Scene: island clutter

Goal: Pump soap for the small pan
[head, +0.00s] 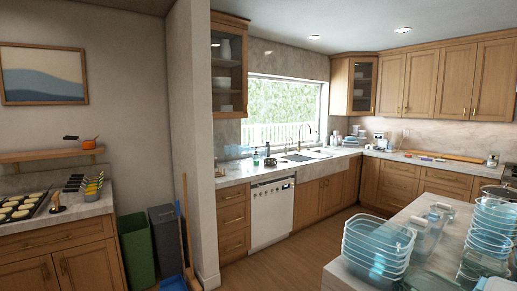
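A small teal bottle (256,158), perhaps the soap pump, stands on the counter left of the sink (299,157). A small dark item (270,162) sits just right of it, too small to tell whether it is a pan. A small orange pan or pot (88,144) is on the wooden shelf at the far left. My gripper is not in view.
A stone-topped island (350,281) at the lower right carries stacked clear containers (378,246). A white-fronted dishwasher (271,212) is under the counter. A green bin (136,247) and a grey bin (166,238) stand left. The wooden floor (285,262) between is clear.

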